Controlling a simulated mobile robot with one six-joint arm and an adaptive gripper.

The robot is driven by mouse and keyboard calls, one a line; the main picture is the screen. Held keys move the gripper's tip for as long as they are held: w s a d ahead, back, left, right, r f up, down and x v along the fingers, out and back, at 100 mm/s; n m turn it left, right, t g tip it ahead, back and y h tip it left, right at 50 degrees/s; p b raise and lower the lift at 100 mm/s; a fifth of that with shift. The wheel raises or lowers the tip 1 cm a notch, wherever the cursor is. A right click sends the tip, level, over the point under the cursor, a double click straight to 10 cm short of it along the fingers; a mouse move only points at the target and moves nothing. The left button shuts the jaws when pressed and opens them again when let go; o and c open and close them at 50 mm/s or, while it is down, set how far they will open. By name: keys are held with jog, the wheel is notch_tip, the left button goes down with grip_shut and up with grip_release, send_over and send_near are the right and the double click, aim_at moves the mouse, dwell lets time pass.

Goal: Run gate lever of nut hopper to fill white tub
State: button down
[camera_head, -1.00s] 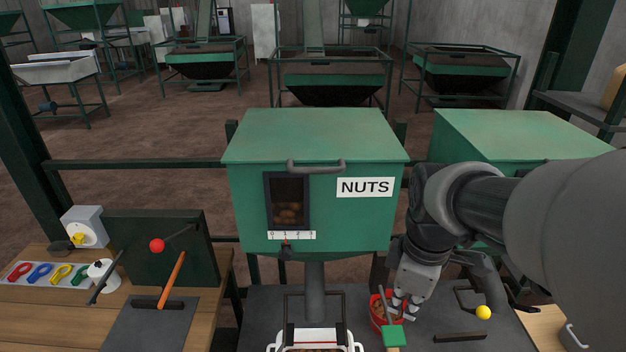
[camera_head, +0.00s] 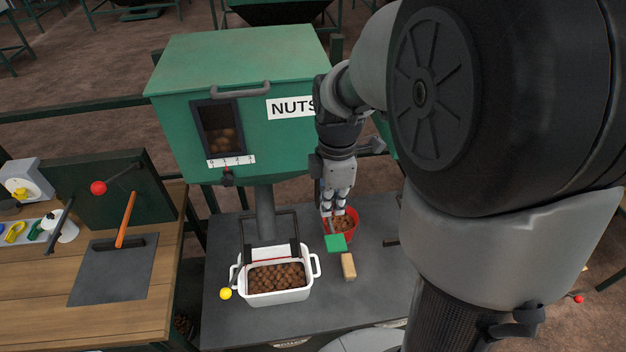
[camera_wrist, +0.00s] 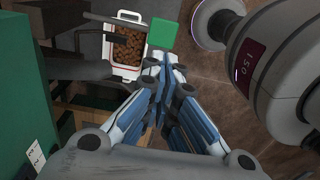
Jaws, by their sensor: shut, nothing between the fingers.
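The green nut hopper (camera_head: 245,110) carries a NUTS label, a window with nuts behind it, and a numbered scale with a red pointer. The white tub (camera_head: 316,291) stands on the dark bench below its spout, heaped with brown nuts; it also shows at the top of the wrist view (camera_wrist: 113,64). A yellow knob (camera_head: 225,294) is at the tub's left side; which lever it belongs to is unclear. My gripper (camera_head: 336,207) is shut and empty, right of the spout above a red bucket. It shows in the wrist view (camera_wrist: 162,85).
The red bucket (camera_head: 352,232) holds some nuts. A green plate on a rod (camera_head: 335,243) is in front of it, and a tan block (camera_head: 348,266) lies nearby. A wooden bench (camera_head: 120,316) with a red-knobbed panel is at left. My arm hides the right side.

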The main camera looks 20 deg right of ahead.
aim_at(330, 242)
notch_tip(330, 242, down, 12)
jog(key=b, duration=0.2)
jog(key=shift+r+b, duration=0.15)
jog(key=shift+b, duration=0.15)
